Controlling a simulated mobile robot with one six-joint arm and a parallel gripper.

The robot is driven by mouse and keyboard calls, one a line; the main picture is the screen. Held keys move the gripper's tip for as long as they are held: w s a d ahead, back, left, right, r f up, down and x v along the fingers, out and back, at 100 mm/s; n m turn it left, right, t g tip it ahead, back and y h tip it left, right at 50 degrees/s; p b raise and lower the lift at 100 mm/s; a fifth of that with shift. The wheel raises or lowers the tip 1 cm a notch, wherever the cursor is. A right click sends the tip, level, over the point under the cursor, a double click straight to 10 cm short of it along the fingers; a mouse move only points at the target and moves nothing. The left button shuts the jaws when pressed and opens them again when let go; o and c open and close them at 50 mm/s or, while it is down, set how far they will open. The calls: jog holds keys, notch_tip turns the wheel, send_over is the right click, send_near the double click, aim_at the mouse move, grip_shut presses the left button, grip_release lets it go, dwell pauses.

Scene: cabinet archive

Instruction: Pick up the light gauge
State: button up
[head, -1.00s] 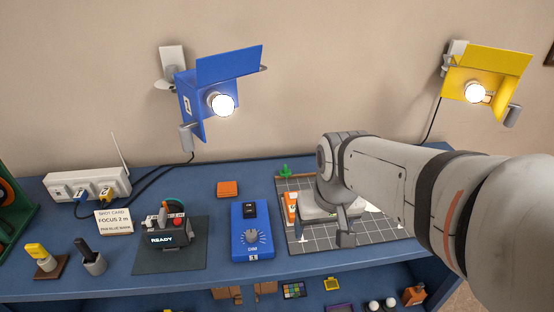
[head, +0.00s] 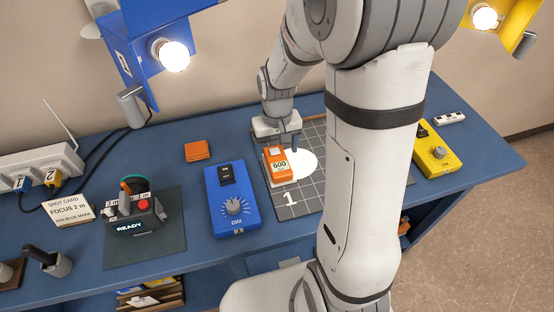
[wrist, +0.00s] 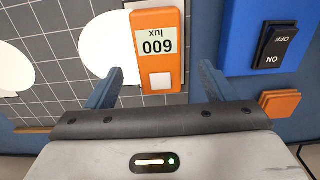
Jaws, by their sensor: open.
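The light gauge (head: 277,164) is a small orange box with a pale display reading 600. It lies on the dark gridded mat (head: 292,205), by a white disc. In the wrist view the gauge (wrist: 170,76) shows its display reading 600 lux and a white square sensor. My gripper (wrist: 160,70) is open and empty, with one blue-grey finger on each side of the gauge's near end in that view. Gaps show between the fingers and the gauge. In the head view my gripper (head: 283,142) is low over the gauge's far end; I cannot tell its exact height.
A blue dimmer box (head: 231,199) stands left of the mat, and a yellow dimmer (head: 437,150) is to the right. An orange block (head: 197,150) lies behind the blue dimmer. A READY device (head: 135,212) is further left. Blue and yellow lamps hang above.

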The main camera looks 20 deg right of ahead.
aim_at(278, 160)
notch_tip(278, 160, down, 4)
jog(key=shift+s+d+r, duration=0.1)
jog(key=shift+r, duration=0.05)
jog(key=shift+c, duration=0.6)
jog(key=c, duration=1.1)
jog(key=shift+r, duration=0.1)
